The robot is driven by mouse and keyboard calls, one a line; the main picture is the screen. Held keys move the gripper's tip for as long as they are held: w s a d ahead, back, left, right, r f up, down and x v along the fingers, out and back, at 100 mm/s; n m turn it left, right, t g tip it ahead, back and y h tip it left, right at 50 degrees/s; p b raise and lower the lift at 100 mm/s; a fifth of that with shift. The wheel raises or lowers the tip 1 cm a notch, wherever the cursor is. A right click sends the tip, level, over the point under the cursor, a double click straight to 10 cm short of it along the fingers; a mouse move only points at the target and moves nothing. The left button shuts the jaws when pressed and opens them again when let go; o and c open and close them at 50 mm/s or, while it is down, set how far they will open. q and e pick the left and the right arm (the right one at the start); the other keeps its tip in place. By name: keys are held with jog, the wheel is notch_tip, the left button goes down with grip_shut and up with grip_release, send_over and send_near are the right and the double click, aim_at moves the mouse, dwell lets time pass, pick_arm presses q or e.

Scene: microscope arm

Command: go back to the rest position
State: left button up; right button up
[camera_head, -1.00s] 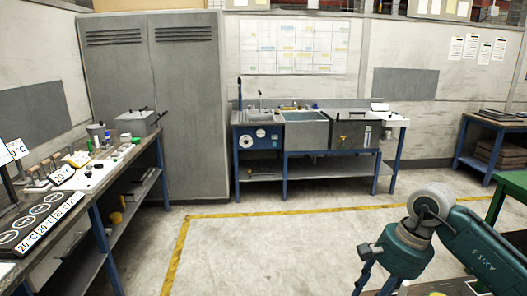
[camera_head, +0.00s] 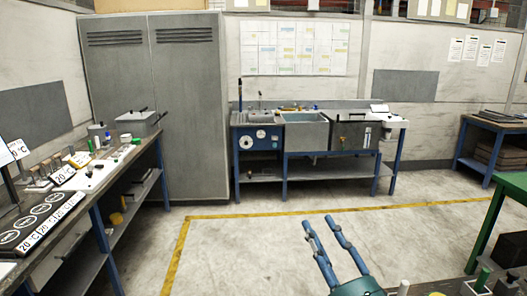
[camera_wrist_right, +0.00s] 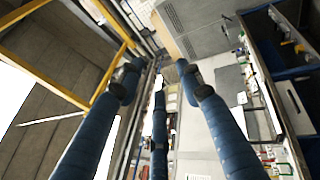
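My right gripper (camera_head: 318,222) shows at the lower middle of the head view, its blue fingers pointing up and away over the bare floor. In the right wrist view my right gripper (camera_wrist_right: 158,75) has its fingers spread apart with nothing between them. It touches nothing in sight. My left gripper and arm are not in view.
A green table (camera_head: 492,215) stands at the lower right, with small items at its near edge. A bench (camera_head: 92,203) with several items runs along the left. A sink unit (camera_head: 305,133) stands at the back wall. The middle floor (camera_head: 260,245) is clear.

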jog(key=s+d+f+m+g+h, duration=0.3)
jog(key=f+m, duration=0.2)
jog(key=f, duration=0.3)
jog(key=s+d+f+m+g+h, duration=0.2)
jog(key=s+d+f+m, duration=0.15)
jog(key=f, duration=0.35)
jog(key=s+d+f+m+g+h, duration=0.2)
jog(key=d+f+m+g+h, duration=0.1)
jog(key=f+m, duration=0.4)
jog(key=s+a+f+m+g+y, duration=0.1)
jog(key=s+f+m+g, duration=0.1)
jog(key=s+f+g, duration=0.65)
jog(key=s+f+m+g+y, duration=0.15)
jog(key=s+f, duration=0.35)
jog(key=s, duration=0.9)
notch_tip(320, 180, down, 27)
jog(key=s, duration=0.1)
jog(key=s+d+f+g+h+b, duration=0.1)
jog(key=s+d+f, duration=0.2)
jog(key=s+f, duration=1.4)
jog(key=shift+s+g, duration=0.3)
